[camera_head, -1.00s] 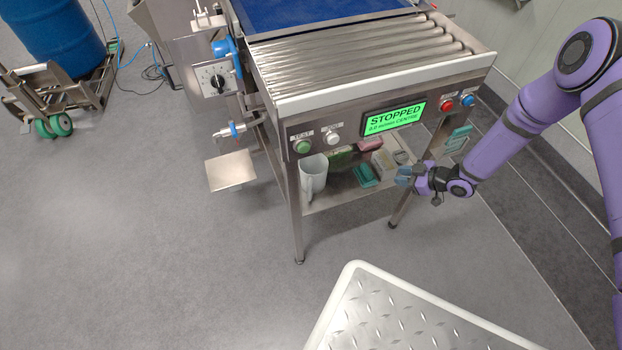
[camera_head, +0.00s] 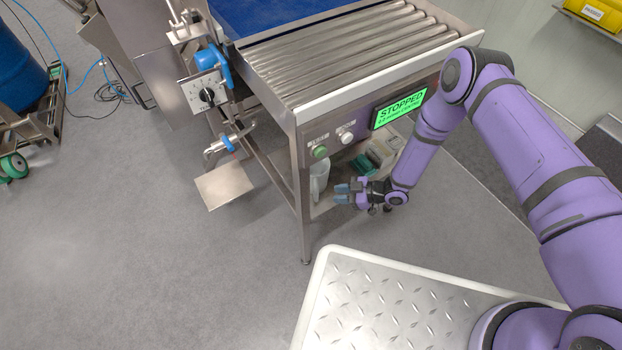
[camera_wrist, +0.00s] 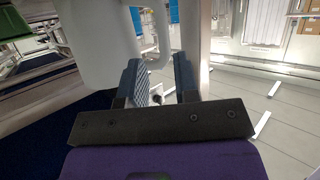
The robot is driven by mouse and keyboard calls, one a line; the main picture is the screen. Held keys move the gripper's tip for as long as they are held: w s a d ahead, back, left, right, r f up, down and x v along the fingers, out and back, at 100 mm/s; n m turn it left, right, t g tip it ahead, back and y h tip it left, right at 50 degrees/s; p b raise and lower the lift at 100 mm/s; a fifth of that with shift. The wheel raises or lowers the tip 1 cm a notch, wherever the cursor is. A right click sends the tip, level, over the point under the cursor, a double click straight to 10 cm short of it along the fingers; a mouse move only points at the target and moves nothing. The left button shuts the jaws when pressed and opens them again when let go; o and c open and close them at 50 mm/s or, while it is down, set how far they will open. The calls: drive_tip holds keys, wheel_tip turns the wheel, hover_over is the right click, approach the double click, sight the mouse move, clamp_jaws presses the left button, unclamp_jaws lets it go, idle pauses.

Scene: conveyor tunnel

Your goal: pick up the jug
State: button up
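The jug (camera_head: 319,178) is pale and whitish and stands upright on the lower shelf of the conveyor stand, by the near-left leg. Its right side is partly hidden in the head view. My gripper (camera_head: 341,194) is just right of it, with blue fingers pointing left toward it. In the wrist view the jug's body (camera_wrist: 95,45) fills the upper left, and its handle (camera_wrist: 163,45) shows ahead of the gap between the fingers. The fingers (camera_wrist: 158,82) are open with nothing gripped. I cannot tell whether the left finger touches the jug.
The conveyor stand's front leg (camera_head: 304,220) is close left of the jug. A control panel with a green STOPPED display (camera_head: 399,108) overhangs the shelf. Boxes (camera_head: 384,150) sit further right on the shelf. A metal plate (camera_head: 227,186) juts out left.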

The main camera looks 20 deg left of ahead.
sight(316, 196)
drive_tip(key=x, duration=0.8)
drive_tip(key=shift+s+a, duration=0.15)
drive_tip(key=shift+a, duration=0.15)
clamp_jaws()
